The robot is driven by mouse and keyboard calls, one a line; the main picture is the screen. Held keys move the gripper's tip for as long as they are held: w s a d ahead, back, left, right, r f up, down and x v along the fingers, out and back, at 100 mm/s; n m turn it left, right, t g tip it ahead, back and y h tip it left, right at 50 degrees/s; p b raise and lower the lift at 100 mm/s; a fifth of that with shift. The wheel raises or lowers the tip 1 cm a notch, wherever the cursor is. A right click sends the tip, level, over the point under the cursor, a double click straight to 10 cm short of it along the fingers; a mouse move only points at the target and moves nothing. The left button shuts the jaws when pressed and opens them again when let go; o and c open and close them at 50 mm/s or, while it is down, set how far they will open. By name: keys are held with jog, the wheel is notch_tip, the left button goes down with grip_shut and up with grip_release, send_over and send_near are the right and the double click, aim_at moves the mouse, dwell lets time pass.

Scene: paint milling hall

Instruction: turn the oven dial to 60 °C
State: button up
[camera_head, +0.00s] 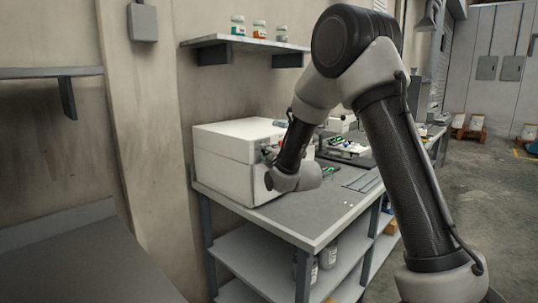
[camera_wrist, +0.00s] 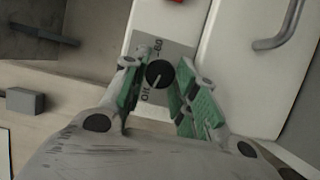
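The oven is a white box (camera_head: 224,165) at the left end of the grey bench in the head view. Its front shows close up in the wrist view (camera_wrist: 242,75). The black round dial (camera_wrist: 159,74) sits on a grey scale plate (camera_wrist: 178,53). Its white pointer line slants down and left in the picture, towards the lower marking. My gripper (camera_wrist: 160,78) has one green-padded finger on each side of the dial. Whether the pads touch it I cannot tell. In the head view my wrist hides the dial.
A metal handle (camera_wrist: 283,32) is on the oven front, right of the dial, and a red part (camera_wrist: 173,1) shows at the top edge. The bench top (camera_head: 318,213) is mostly clear in front. A wall shelf (camera_head: 243,43) with several small jars hangs above the oven.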

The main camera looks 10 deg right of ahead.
dwell(0.3)
jog(key=shift+w+d+r+m+g+y, duration=0.15)
jog(key=shift+m+g+y, duration=1.3)
jog(key=shift+m, duration=2.2)
jog(key=shift+w+d+f+m+g+y, duration=0.25)
jog(key=shift+m+g+y, duration=1.15)
jog(key=shift+m, duration=2.2)
jog(key=shift+w+d+r+m+g+y, duration=0.2)
jog(key=shift+m+g+y, duration=1.25)
jog(key=shift+m, duration=2.2)
jog(key=shift+s+y, duration=0.15)
jog(key=shift+y, duration=0.25)
jog(key=o, duration=0.7)
jog(key=shift+o, duration=0.2)
